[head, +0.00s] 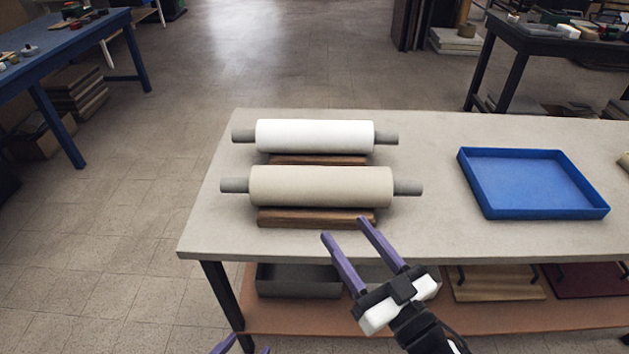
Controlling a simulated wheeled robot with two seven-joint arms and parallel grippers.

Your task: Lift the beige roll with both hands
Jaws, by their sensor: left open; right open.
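The beige roll (320,186) lies level on a brown wooden stand (315,218) near the table's front left. Its grey core ends stick out on both sides. My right gripper (345,229) is open and empty, its purple fingers pointing up and left at the table's front edge, in front of the roll's right half and apart from it. My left gripper (245,346) shows only its purple fingertips at the bottom edge, left of the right gripper. It is open and well below the roll in the picture; the rest of it is out of frame.
A white roll (315,135) on a similar stand lies just behind the beige one. A blue tray (535,212) sits to the right on the grey table (435,150), with clear tabletop between. A dark bin (298,281) stands on the shelf below. Part of another object shows at the right edge.

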